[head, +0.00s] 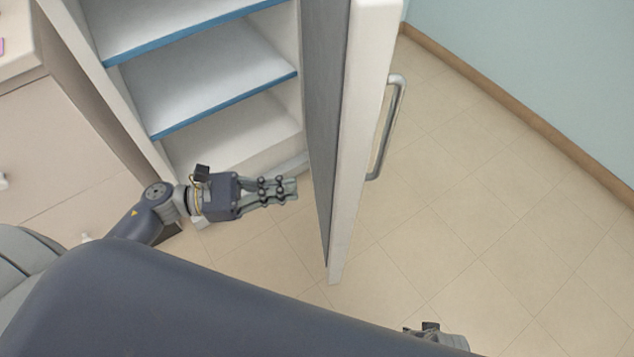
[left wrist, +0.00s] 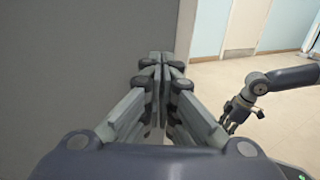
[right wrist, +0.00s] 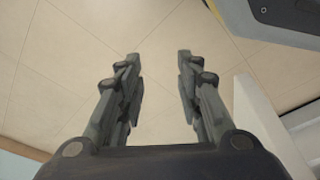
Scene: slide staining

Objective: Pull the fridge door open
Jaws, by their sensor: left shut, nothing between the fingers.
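The fridge door (head: 362,130) stands swung wide open in the head view, with its grey inner face toward the left and its metal handle (head: 390,125) on the outer side to the right. The open fridge (head: 215,75) shows shelves with blue front edges. My left gripper (head: 297,187) is shut and empty, in front of the fridge's lower part, with its fingertips pointing at the door's inner face. In the left wrist view the door's grey inner face (left wrist: 85,65) fills the left side. My right gripper (right wrist: 157,55) is open and empty above the floor, away from the handle.
A beige drawer cabinet (head: 60,150) stands left of the fridge. A pale blue wall (head: 540,60) with a brown baseboard (head: 520,105) lies to the right. The tiled floor (head: 470,210) between door and wall is clear.

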